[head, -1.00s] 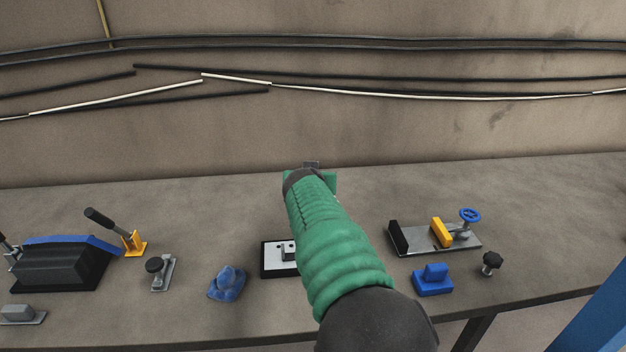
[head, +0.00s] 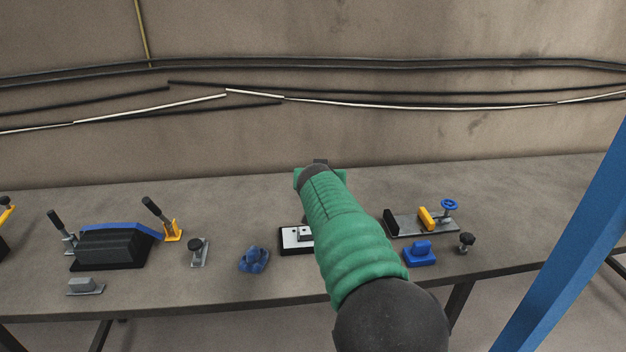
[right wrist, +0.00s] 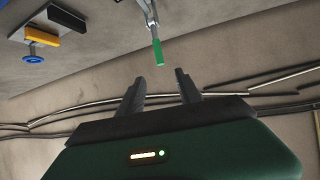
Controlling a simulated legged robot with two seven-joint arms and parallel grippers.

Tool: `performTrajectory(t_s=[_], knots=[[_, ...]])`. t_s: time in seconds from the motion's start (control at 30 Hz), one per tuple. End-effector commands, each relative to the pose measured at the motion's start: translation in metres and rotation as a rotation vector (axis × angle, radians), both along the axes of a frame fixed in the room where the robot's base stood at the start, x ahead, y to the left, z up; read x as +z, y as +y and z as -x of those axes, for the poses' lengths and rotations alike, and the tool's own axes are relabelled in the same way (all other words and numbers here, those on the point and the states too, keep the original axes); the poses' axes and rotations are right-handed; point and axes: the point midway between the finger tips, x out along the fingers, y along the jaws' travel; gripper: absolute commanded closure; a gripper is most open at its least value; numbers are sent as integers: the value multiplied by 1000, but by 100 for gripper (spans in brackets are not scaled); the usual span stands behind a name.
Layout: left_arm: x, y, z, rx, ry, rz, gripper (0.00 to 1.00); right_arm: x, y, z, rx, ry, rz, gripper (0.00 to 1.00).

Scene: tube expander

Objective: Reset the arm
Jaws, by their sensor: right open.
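My right arm reaches in from the lower right of the head view in a green sleeve, over the workbench (head: 190,292). Its gripper (head: 320,163) is mostly hidden there behind the arm's own end. In the right wrist view the two dark fingers of the gripper (right wrist: 160,84) are apart, with nothing between them. A metal tool with a green handle (right wrist: 158,50) shows beyond the fingertips, apart from them. In the head view I cannot make out this tool, which the arm may hide. My left gripper is not in view.
On the bench are a black block with a blue strip (head: 112,248), a yellow-based lever (head: 172,231), a blue knob (head: 254,259), a white-topped plate (head: 294,238) partly behind my arm, a yellow-jawed vise (head: 427,218) and a blue block (head: 420,254). A blue post (head: 565,250) stands at right.

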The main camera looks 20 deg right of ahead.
Motion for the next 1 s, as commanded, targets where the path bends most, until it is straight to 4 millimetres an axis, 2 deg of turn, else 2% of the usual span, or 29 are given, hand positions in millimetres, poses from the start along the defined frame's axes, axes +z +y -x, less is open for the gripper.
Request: performTrajectory(t_s=[0.43, 0.5, 0.57, 0.67, 0.7, 0.77, 0.8, 0.9, 1.0], knots=[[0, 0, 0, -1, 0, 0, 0, 2, 8, 2, 1, 4, 5, 59], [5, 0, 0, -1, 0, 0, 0, -7, 4, 10, 1, 33, -9, 59], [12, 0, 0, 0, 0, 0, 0, -25, 0, 27, 6, 94, -35, 59], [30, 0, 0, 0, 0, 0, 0, -71, 4, 83, 48, 257, -99, 59], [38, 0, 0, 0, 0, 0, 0, -90, 12, 112, 80, 332, -124, 59], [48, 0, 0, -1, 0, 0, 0, -115, 28, 159, 137, 439, -155, 59], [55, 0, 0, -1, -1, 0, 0, -129, 39, 191, 178, 503, -168, 59], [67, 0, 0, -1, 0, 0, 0, -154, 67, 266, 280, 644, -182, 59], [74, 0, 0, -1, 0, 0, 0, -170, 84, 322, 357, 742, -180, 59]])
